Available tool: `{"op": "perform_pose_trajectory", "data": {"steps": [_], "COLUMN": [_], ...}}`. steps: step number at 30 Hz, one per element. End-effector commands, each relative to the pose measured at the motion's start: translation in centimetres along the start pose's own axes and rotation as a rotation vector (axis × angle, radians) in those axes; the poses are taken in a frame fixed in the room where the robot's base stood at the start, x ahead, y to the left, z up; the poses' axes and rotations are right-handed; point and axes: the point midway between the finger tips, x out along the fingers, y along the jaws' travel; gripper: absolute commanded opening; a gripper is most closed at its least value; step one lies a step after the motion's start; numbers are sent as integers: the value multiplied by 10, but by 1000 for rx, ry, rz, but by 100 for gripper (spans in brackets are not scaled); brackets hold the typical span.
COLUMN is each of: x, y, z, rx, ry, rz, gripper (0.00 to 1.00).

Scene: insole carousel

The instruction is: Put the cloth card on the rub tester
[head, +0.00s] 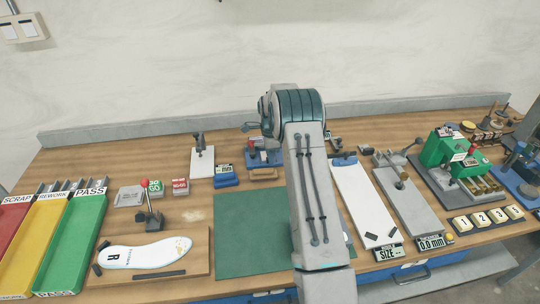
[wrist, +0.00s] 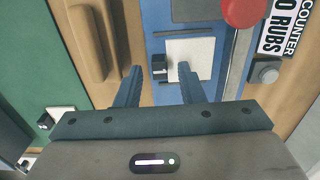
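The rub tester has a blue base (wrist: 160,20) in the wrist view, with a red knob (wrist: 243,10) beside it. In the head view the tester (head: 264,156) is partly hidden behind my arm. A white square, apparently the cloth card (wrist: 203,52), lies on the blue base. A small black block (wrist: 159,66) is at its left edge; I cannot tell whether it is fixed to the card. My gripper (wrist: 158,70) is open above the base. One finger is left of the black block and the other is over the card, with gaps on both sides. My gripper is hidden in the head view.
A wooden block with a raised bar (wrist: 88,42) lies left of the blue base. A rub counter label (wrist: 284,25) is at the right. A blue display box (head: 225,176) stands near the tester.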

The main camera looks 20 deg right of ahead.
Motion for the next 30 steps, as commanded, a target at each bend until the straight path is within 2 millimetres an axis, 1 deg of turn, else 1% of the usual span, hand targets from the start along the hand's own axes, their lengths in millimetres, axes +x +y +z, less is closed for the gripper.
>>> {"op": "perform_pose_trajectory", "data": {"steps": [2,5,12,15,18,23,26,29,30], "x": [-8,-26,-79,-97,-110,-125,-141,-166,-176], "y": [-1,-1,-1,0,0,2,12,32,43], "z": [0,0,0,0,0,1,6,15,19], "rx": [0,0,0,0,0,-14,-70,-180,-234], "ry": [0,0,0,0,0,0,-1,0,1], "rz": [-4,-6,-6,-3,-2,-4,-15,-37,-46], "gripper": [35,35,35,35,35,35,35,35,35]}}
